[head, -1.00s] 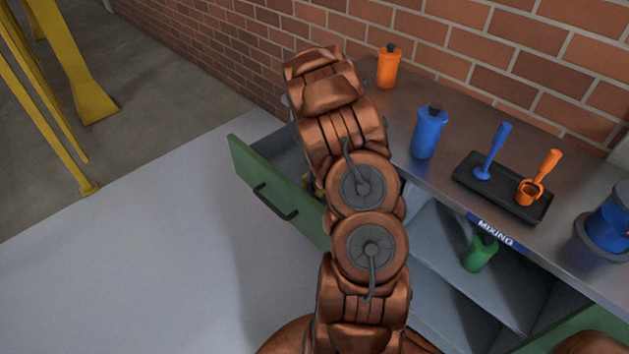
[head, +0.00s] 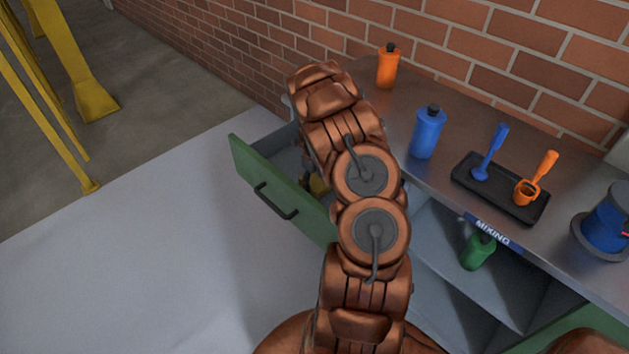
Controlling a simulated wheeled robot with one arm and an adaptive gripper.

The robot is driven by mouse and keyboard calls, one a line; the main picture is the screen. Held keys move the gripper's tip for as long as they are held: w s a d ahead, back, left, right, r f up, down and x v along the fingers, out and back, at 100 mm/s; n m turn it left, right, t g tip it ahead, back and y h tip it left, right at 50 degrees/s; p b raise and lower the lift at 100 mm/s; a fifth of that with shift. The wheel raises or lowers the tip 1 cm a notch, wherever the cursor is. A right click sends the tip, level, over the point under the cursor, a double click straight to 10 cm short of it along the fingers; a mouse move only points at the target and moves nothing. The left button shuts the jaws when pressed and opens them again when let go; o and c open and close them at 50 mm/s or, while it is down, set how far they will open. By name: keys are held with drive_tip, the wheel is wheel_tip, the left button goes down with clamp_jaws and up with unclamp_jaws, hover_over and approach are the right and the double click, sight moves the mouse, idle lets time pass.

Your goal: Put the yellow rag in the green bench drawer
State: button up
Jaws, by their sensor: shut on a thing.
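The green bench drawer (head: 270,190) is pulled open at the left end of the bench, with its grey inside partly showing. My arm reaches over it and hides much of the drawer. A small part of my gripper (head: 308,168) shows beside the arm, low at the drawer opening. A bit of the yellow rag (head: 318,185) shows just below it, and my gripper is shut on it. The fingertips and most of the rag are hidden behind my arm, so I cannot tell whether the rag touches the drawer floor.
On the bench top stand an orange bottle (head: 387,67), a blue bottle (head: 427,133) and a black tray (head: 500,190) with blue and orange tools. A blue spool (head: 606,222) is at the right. A green bottle (head: 477,250) stands on the shelf below.

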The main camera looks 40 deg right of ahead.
drive_tip(key=shift+f, duration=0.15)
drive_tip(key=o, duration=1.1)
drive_tip(key=shift+o, duration=0.2)
